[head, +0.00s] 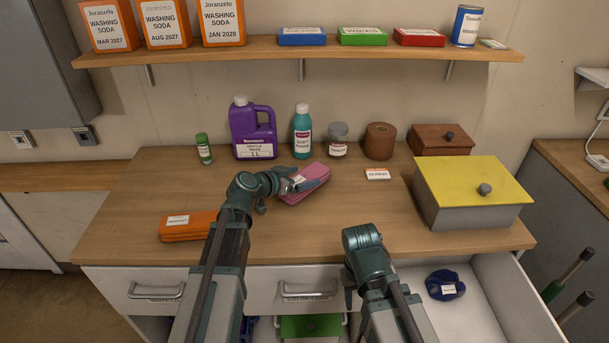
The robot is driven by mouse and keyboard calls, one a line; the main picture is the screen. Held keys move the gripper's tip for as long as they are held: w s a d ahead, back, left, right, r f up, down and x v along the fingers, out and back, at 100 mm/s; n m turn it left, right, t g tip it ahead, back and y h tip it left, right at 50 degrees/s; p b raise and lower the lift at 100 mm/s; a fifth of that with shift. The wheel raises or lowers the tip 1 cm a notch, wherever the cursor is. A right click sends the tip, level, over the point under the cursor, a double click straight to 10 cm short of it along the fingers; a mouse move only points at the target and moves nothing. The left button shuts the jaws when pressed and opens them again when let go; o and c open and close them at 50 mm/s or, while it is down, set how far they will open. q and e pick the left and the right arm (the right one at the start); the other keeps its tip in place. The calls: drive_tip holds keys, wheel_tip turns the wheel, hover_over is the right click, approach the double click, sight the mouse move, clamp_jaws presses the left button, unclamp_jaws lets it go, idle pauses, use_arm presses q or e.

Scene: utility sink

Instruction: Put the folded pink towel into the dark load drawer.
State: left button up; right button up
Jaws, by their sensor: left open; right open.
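The folded pink towel (311,181) lies on the wooden counter, right of the middle-left, with a small white label. My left gripper (297,186) is open at the towel's left end, its fingers over or beside it; I cannot tell whether they touch. My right gripper (349,287) is low in front of the counter's edge, mostly hidden by its own arm. An open white drawer (497,309) at the lower right holds a dark blue cloth bundle (445,285) with a label. I cannot read any drawer name.
A folded orange cloth (188,226) lies at the left. A grey box with a yellow lid (475,185) stands at the right. A purple jug (253,134), teal bottle (302,136) and jar (338,143) line the back. The middle drawer (307,285) is shut.

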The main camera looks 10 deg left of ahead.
use_arm(q)
drive_tip(key=p+v, duration=0.3)
drive_tip(key=v, duration=0.7)
drive_tip(key=shift+s+a+r, duration=0.1)
drive_tip(key=shift+s+a, duration=0.05)
drive_tip(key=shift+s, duration=0.1)
